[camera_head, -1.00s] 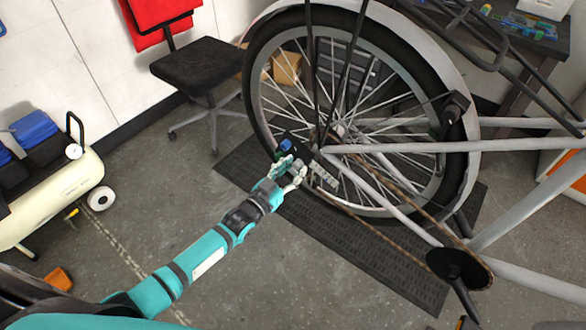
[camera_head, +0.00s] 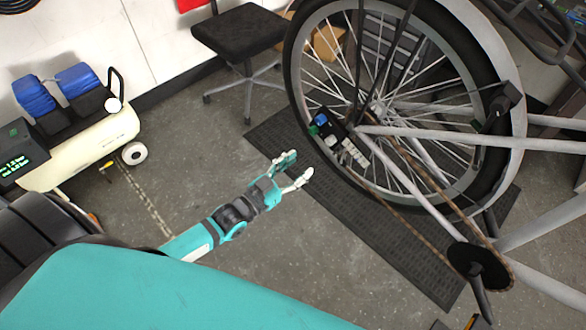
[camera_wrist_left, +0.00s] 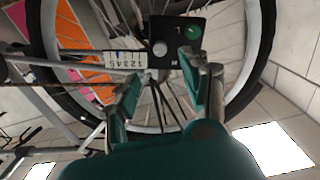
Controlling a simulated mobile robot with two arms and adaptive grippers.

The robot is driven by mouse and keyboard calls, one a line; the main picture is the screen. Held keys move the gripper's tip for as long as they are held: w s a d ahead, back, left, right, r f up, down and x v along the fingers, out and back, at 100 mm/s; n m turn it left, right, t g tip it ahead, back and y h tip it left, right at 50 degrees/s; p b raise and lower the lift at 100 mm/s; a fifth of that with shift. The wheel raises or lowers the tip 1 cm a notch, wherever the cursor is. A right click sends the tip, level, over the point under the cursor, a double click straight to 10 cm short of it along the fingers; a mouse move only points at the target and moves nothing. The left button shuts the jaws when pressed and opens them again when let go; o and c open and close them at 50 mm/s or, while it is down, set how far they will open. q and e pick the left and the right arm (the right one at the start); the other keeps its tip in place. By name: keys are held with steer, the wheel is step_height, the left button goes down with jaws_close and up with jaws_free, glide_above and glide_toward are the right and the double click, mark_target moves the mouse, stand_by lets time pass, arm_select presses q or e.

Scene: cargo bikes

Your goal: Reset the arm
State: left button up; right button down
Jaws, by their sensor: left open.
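My left gripper (camera_head: 298,166) is open and empty, with its fingers spread over the dark floor mat, apart from the bike. In the left wrist view its two fingers (camera_wrist_left: 160,78) show on either side, with nothing between them. Beyond them is a black plate (camera_head: 327,123) with a green and a blue part, at the rear wheel hub. In the wrist view the plate (camera_wrist_left: 185,30) shows a green round knob and a pale round one, beside a white strip (camera_wrist_left: 112,60) with digits. My right gripper is not in view.
The bike's rear wheel (camera_head: 296,85) and grey frame (camera_head: 440,140) fill the right side. A black mat (camera_head: 390,250) lies under the wheel. A cream compressor (camera_head: 85,150) stands at the left and a black chair (camera_head: 238,35) at the back. Grey floor between is clear.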

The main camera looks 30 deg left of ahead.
arm_select(q)
steer(key=shift+s+a, duration=0.25)
steer(key=shift+s, duration=0.35)
steer(key=s+a+f+n+g+y, duration=0.15)
steer(key=s+f, duration=0.25)
steer(key=f, duration=0.6)
steer(key=s+a+f+g+y, duration=0.2)
steer(key=s+f+g, duration=0.15)
steer(key=f, duration=0.55)
steer(key=s+a+f+g+y, duration=0.15)
steer(key=s+f, duration=0.25)
steer(key=f, duration=0.6)
steer(key=s+d+f+g, duration=0.1)
steer(key=s+f+g, duration=0.2)
steer(key=s, duration=0.6)
steer(key=s+d+f+g, duration=0.1)
steer(key=s+f+g, duration=0.2)
steer(key=s+f, duration=0.4)
steer(key=s+f+g+y, duration=0.1)
steer(key=s+f+g, duration=0.2)
steer(key=s, duration=0.9)
steer(key=shift+s+d+f, duration=0.15)
steer(key=shift+d+f, duration=0.25)
steer(key=shift+f, duration=0.55)
steer(key=shift+g, duration=0.25)
